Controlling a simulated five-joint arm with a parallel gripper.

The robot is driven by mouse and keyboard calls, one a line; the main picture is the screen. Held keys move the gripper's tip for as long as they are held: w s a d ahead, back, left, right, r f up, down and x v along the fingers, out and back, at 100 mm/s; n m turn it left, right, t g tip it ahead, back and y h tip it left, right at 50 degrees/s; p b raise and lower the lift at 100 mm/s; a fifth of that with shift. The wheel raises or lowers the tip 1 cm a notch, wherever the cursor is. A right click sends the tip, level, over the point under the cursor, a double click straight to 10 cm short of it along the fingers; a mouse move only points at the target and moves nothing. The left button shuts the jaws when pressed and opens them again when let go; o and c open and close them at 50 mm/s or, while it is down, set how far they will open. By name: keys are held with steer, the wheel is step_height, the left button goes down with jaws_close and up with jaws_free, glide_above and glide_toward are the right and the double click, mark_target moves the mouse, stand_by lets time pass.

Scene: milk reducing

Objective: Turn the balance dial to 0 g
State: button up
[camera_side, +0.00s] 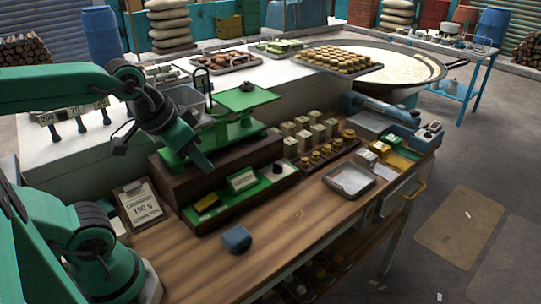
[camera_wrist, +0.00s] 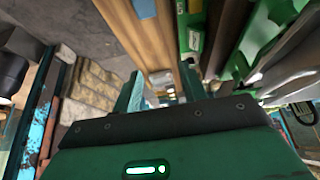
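The green balance (camera_side: 233,128) stands on a dark wooden base on the counter, with a flat green pan (camera_side: 246,97) on top. I cannot clearly make out its dial or reading. My gripper (camera_side: 206,164) points down in front of the balance's left part and hides some of it; whether it touches is unclear. In the wrist view my gripper (camera_wrist: 163,88) has two teal fingers standing apart, with nothing held between them. Green parts of the balance (camera_wrist: 240,62) show close by on the right of the wrist view.
A green tray (camera_side: 262,183) with a white label lies before the balance. Several pale blocks (camera_side: 303,133) and brass weights (camera_side: 325,152) stand right of it. A clipboard (camera_side: 139,205) leans at left. A blue block (camera_side: 236,239) lies on the mostly clear wooden front (camera_side: 290,222).

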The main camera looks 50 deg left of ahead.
steer(key=w+a+r+g, duration=0.1)
steer(key=w+r, duration=0.1)
steer(key=w, duration=0.5)
steer(key=g, duration=0.5)
glide_above(278, 165)
step_height(278, 165, down, 14)
steer(key=shift+w+a+r, duration=0.1)
steer(key=shift+f, duration=3.9)
steer(key=c, duration=0.7)
